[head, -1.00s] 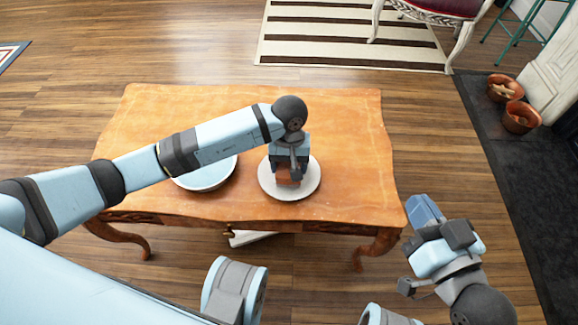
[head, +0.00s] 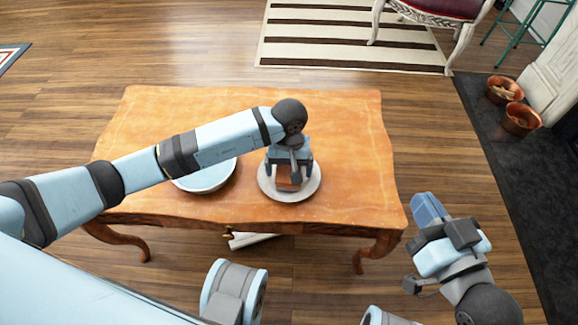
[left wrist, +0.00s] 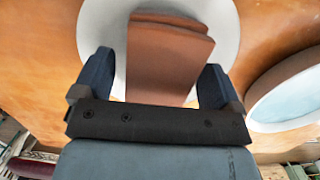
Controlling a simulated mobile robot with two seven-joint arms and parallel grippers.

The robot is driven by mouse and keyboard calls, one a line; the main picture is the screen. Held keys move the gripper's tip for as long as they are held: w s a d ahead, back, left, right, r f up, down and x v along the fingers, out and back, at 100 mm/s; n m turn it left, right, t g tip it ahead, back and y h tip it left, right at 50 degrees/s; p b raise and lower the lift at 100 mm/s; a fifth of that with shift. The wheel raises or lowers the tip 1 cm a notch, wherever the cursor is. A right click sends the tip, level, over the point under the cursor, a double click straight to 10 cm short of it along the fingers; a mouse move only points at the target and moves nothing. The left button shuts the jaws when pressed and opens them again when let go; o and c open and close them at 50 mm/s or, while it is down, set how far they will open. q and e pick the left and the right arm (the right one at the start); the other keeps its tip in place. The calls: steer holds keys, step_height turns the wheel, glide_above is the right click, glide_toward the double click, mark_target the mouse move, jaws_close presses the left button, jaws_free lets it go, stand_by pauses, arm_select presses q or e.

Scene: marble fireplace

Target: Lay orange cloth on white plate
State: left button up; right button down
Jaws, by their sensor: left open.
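The orange cloth (left wrist: 168,55), a folded brownish-orange piece, lies on the white plate (head: 308,188) on the wooden table. The plate also shows in the left wrist view (left wrist: 226,28), around and under the cloth. In the head view the cloth (head: 288,180) is partly hidden by my left gripper. My left gripper (head: 288,186) is open over the plate, with its fingers spread on either side of the cloth; in the left wrist view (left wrist: 155,85) there are gaps between both fingers and the cloth. My right gripper (head: 422,210) is off the table's front right corner; its jaw state is unclear.
A white bowl (head: 207,178) with a pale blue inside stands left of the plate, partly behind my left arm; it also shows in the left wrist view (left wrist: 290,95). The wooden table (head: 345,125) is clear at the back and right.

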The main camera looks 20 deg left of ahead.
mark_target(289, 167)
arm_select(q)
steer(key=r, duration=0.1)
steer(key=r+p, duration=0.1)
steer(key=r, duration=0.1)
steer(key=r+p, duration=0.1)
steer(key=r, duration=0.1)
steer(key=shift+w+a, duration=0.15)
steer(key=shift+w, duration=0.15)
step_height(289, 167, up, 8)
steer(key=p, duration=0.2)
steer(key=shift+w+f, duration=0.25)
steer(key=shift+w, duration=0.15)
arm_select(e)
steer(key=r, duration=0.1)
steer(key=r+m+t, duration=0.1)
steer(key=r, duration=0.1)
steer(key=r+t, duration=0.1)
steer(key=r, duration=0.1)
steer(key=shift+s, duration=0.4)
